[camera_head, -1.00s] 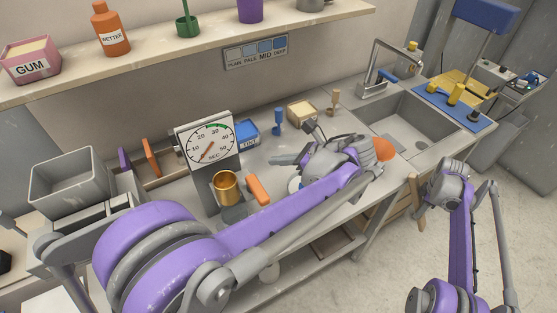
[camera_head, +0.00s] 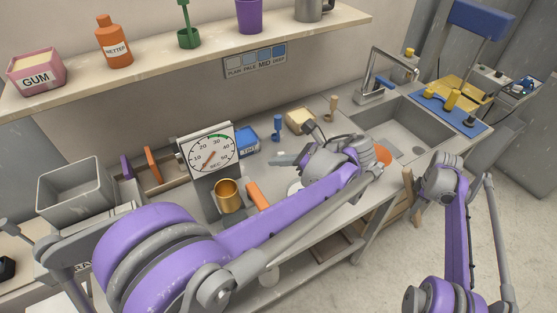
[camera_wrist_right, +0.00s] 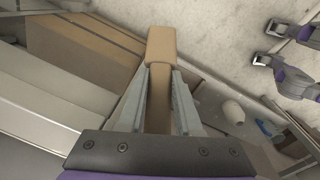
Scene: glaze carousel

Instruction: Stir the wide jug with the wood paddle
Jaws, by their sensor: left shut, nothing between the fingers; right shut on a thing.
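My right gripper (camera_head: 418,187) is shut on a light wooden piece, which looks like the wood paddle (camera_head: 408,184). In the right wrist view the paddle (camera_wrist_right: 161,48) stands between the fingers (camera_wrist_right: 160,85), its blunt end beyond the tips. My left gripper (camera_head: 284,160) is shut and empty above the counter, left of the sink. I cannot tell which vessel is the wide jug. An orange round vessel (camera_head: 383,154) is partly hidden behind my left wrist. A grey metal vessel (camera_head: 313,9) on the shelf is cut by the picture's top edge.
A dial clock (camera_head: 209,152) stands behind a gold cup (camera_head: 227,194) and an orange bar (camera_head: 257,196). A blue tint box (camera_head: 246,141), a cream block (camera_head: 299,121) and the sink (camera_head: 392,135) lie further right. A grey bin (camera_head: 70,190) is at left. Open floor lies right.

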